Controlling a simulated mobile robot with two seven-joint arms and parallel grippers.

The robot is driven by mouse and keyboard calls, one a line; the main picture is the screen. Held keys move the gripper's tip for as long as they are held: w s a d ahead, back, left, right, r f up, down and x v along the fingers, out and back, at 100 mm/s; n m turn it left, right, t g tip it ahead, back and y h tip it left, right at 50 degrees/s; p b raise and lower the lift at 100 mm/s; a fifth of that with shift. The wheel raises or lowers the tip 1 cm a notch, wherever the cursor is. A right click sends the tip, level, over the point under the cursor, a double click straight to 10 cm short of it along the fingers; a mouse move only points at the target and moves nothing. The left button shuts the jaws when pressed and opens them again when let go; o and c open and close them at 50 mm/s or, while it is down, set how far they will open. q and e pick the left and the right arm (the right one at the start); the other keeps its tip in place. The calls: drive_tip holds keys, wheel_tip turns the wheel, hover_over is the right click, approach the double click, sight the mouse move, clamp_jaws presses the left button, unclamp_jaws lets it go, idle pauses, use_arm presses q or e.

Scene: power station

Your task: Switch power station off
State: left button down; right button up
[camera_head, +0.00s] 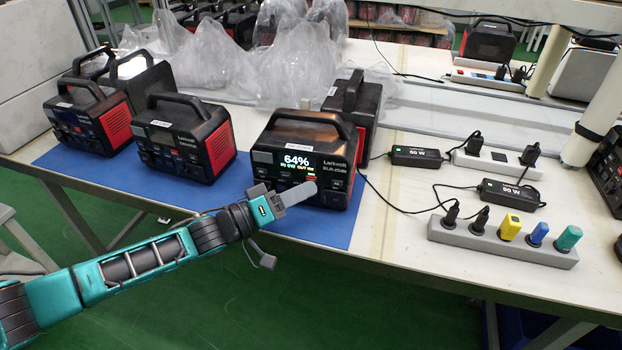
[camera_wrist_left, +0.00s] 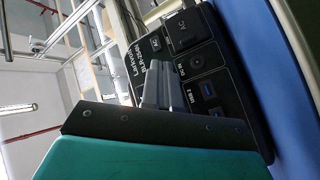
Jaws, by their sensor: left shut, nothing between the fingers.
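The power station (camera_head: 306,145) with a lit display (camera_head: 298,161) reading 64% stands upright on the blue mat (camera_head: 350,222) near the table's front edge. Its front panel (camera_wrist_left: 215,75) fills the middle of the left wrist view, with ports and labels. My left gripper (camera_head: 314,186) is shut and empty, its fingertips at the lower front of this station. In the left wrist view the closed fingers (camera_wrist_left: 160,82) point at the panel and cover part of it. I cannot tell whether they touch it. My right gripper is not in view.
Other black and red power stations stand to the left (camera_head: 185,140) and behind (camera_head: 357,110). A grey power strip (camera_head: 490,241) with several plugs and 60 W adapters (camera_head: 415,156) lie on the right, with cables. Plastic-wrapped items (camera_head: 215,60) fill the back.

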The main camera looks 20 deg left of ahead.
use_arm(q)
drive_tip(key=shift+w, duration=0.35)
drive_tip(key=shift+s, duration=0.1)
idle(0.3)
drive_tip(key=shift+s+r+p, duration=0.1)
drive_tip(key=shift+s+p, duration=0.25)
drive_tip(key=shift+p, duration=0.05)
drive_tip(key=shift+s, duration=0.4)
drive_tip(key=shift+s+p, duration=0.45)
drive_tip(key=shift+p, duration=0.2)
drive_tip(key=s+p, duration=0.3)
drive_tip(key=s, duration=0.2)
drive_tip(key=shift+d, duration=0.15)
